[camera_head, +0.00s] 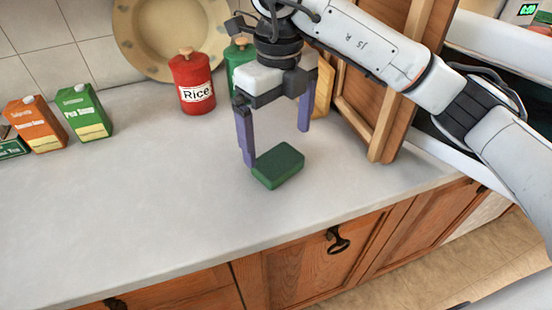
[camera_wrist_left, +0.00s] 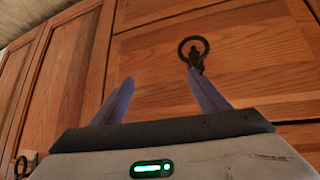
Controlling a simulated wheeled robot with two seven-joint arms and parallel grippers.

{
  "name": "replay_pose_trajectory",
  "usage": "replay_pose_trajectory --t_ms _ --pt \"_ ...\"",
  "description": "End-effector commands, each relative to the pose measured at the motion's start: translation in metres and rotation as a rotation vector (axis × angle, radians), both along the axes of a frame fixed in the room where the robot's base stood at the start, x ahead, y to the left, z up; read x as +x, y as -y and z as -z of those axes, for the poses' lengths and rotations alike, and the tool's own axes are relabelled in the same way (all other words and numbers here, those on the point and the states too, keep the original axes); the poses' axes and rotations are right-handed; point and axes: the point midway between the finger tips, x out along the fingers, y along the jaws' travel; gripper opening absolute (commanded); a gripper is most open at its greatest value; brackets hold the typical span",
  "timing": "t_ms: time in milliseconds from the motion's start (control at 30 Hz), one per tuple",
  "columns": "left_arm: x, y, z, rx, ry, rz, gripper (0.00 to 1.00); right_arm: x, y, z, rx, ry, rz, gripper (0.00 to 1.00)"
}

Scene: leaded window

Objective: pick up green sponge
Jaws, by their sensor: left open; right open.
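The green sponge (camera_head: 278,166) lies flat on the light grey counter (camera_head: 170,205), towards its front edge. My right gripper (camera_head: 277,148) is open above it, pointing down. Its left finger reaches down beside the sponge's left end, and its other finger hangs higher, behind and to the right. Nothing is held between the fingers. In the left wrist view my left gripper (camera_wrist_left: 165,90) is open and empty, in front of wooden cabinet fronts (camera_wrist_left: 150,60). My left gripper is not visible in the head view.
A red rice canister (camera_head: 192,82), a green canister (camera_head: 238,60) and a large plate (camera_head: 150,35) stand behind. Wooden boards (camera_head: 385,85) lean at the right. Orange (camera_head: 36,124) and green cartons (camera_head: 84,112) stand at the left. The counter's front left is clear.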

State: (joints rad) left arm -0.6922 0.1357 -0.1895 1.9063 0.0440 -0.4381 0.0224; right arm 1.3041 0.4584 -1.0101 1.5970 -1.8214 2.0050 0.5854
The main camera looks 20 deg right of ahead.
Motion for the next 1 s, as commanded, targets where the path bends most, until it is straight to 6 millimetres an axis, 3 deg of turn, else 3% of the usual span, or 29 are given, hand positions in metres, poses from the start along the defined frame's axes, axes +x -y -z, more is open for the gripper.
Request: replay_pose_trajectory --t_ms 200,500,767,1000 --pt "-0.002 0.0 -0.002 0.0 -0.003 0.001 0.69 -0.001 0.0 0.017 -0.001 -0.002 0.001 0.96" --pt "0.003 0.001 -0.014 -0.002 0.008 0.001 0.69 -0.001 0.0 0.058 0.0 -0.001 0.001 0.96" --pt "0.009 0.001 -0.017 -0.003 0.02 0.001 0.69 0.0 0.0 0.062 0.0 0.001 0.001 0.96" --pt "0.008 0.001 -0.016 -0.002 0.019 0.001 0.69 0.0 0.0 0.062 0.0 0.001 0.001 0.59"
